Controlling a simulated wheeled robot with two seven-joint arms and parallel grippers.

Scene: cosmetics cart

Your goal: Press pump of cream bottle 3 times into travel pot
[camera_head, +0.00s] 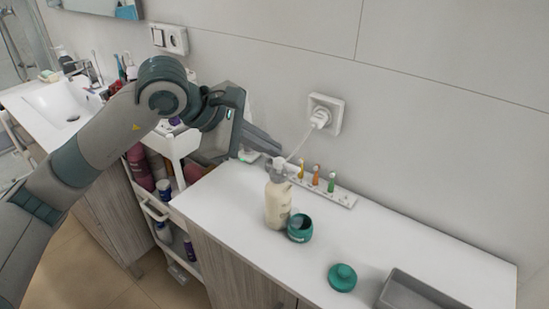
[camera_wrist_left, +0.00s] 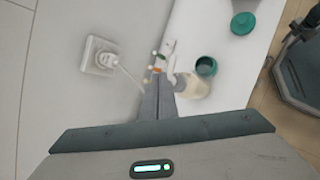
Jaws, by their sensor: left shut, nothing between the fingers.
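The cream bottle (camera_head: 278,203) is a cream-coloured pump bottle standing upright on the white counter. It also shows in the left wrist view (camera_wrist_left: 196,88). The open green travel pot (camera_head: 300,229) stands right beside it, and it shows in the wrist view (camera_wrist_left: 206,67). The pot's green lid (camera_head: 342,277) lies apart on the counter. My left gripper (camera_head: 277,150) is shut and empty, with its fingertips close to the pump head (camera_head: 276,164); I cannot tell whether they touch it.
A white strip with small coloured bottles (camera_head: 316,178) lies behind the cream bottle, near a plugged wall socket (camera_head: 325,114). A grey tray (camera_head: 423,291) is at the counter's front right. A white cart (camera_head: 165,200) with toiletries and a sink (camera_head: 64,104) are left.

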